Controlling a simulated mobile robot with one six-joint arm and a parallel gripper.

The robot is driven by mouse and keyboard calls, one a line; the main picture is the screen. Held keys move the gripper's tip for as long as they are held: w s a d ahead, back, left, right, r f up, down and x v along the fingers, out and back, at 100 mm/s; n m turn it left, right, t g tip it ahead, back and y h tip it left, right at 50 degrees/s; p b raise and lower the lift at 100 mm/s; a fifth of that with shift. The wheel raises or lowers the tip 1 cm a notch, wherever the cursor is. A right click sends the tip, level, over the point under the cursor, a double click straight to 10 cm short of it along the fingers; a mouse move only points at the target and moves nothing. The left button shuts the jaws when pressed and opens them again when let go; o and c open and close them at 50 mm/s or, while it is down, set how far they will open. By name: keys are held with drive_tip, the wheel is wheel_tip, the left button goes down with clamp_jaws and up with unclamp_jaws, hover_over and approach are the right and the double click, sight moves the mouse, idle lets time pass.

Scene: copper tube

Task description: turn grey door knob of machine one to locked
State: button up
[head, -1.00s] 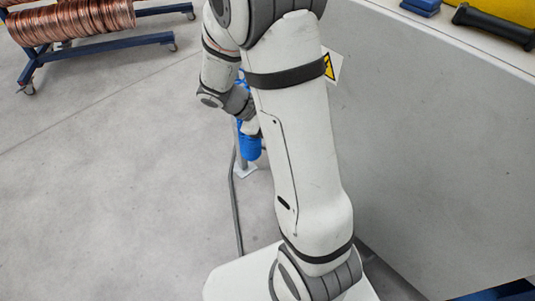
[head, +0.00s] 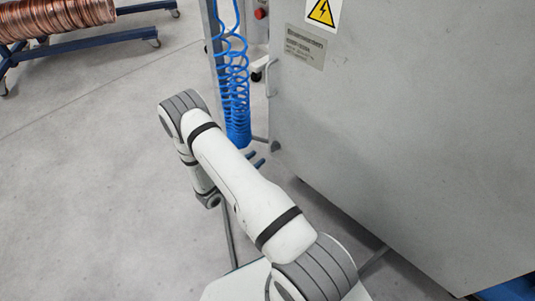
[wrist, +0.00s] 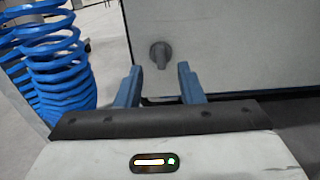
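The grey door knob (wrist: 160,54) shows in the wrist view on a pale grey machine panel (wrist: 230,45). It is round, with a grip bar standing about upright. My gripper (wrist: 158,76) is open, with its two blue fingers spread. In the picture the knob lies above and between the fingertips. The fingers appear apart from it, with nothing between them. In the head view I cannot make out the knob; a grey machine cabinet (head: 400,130) with a yellow warning sign (head: 322,12) fills the right side.
A blue coiled hose (wrist: 58,75) hangs close to the left of my gripper; it also shows in the head view (head: 236,110). A blue rack with copper coils (head: 50,18) stands at the far left. The floor at left is clear.

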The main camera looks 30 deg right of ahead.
sight(272, 147)
drive_tip(key=b+x, duration=0.2)
drive_tip(key=x, duration=0.5)
drive_tip(key=shift+d, duration=0.25)
drive_tip(key=shift+c, duration=0.5)
